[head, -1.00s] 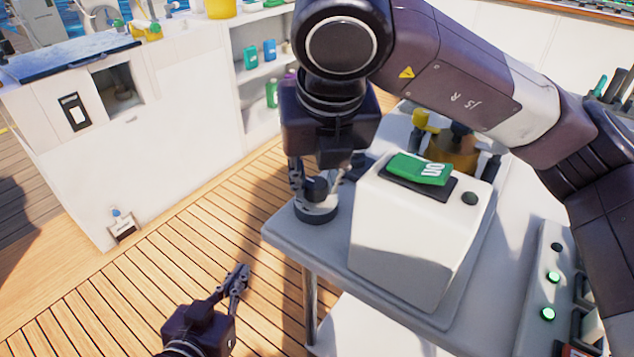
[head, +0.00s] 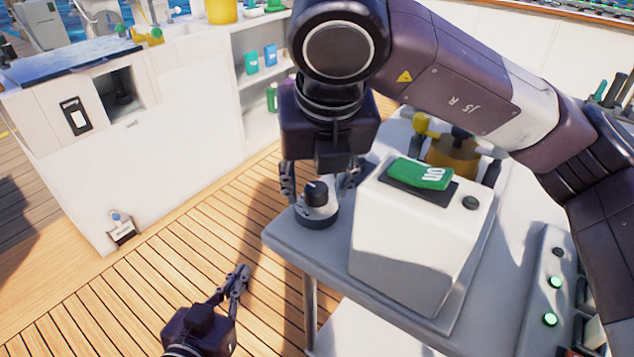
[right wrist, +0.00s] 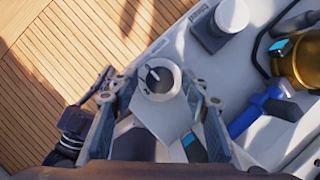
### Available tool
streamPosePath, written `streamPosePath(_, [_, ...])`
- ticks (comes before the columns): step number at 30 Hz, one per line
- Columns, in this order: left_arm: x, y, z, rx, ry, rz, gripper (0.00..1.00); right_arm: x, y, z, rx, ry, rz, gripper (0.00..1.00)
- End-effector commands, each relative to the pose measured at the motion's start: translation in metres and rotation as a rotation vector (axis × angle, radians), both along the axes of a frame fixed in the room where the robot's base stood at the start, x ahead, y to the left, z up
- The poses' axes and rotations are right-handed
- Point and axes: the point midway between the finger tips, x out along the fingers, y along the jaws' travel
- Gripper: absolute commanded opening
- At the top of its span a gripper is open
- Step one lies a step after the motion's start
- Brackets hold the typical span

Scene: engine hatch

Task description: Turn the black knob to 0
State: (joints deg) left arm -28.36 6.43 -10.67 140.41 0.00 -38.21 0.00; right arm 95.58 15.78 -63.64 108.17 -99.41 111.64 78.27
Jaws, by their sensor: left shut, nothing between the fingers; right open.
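The black knob (head: 316,190) stands upright on a grey body with a dark round base, near the left corner of the grey table. The right wrist view shows the knob (right wrist: 157,80) from above, inside a pale ring; a light mark on it points up-left. No digits are readable. My right gripper (head: 322,180) is open just above the knob. Its fingers are spread to either side, and I see no contact; the right wrist view also shows them apart (right wrist: 158,100). My left gripper (head: 238,276) is shut and empty, low over the deck, left of the table.
A white box (head: 410,235) with a green ON switch (head: 420,174) stands close right of the knob. A yellow pot (head: 455,155) is behind it. Wooden deck (head: 220,225) left of the table is clear.

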Motion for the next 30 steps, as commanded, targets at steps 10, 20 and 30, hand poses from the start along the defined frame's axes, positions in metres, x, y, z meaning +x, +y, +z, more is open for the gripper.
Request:
streamPosePath(10, [0.000,0.000,0.000,0.000,0.001,0.000,0.00,-0.019,-0.002,0.048,0.002,-0.006,0.000,0.43])
streamPosePath(20, [0.000,0.000,0.000,0.000,0.000,0.000,0.00,-0.039,-0.006,0.098,0.000,-0.004,-0.001,0.43])
streamPosePath(30, [0.000,0.000,0.000,0.000,0.000,0.000,0.00,-0.045,-0.007,0.111,0.000,0.000,0.000,0.43])
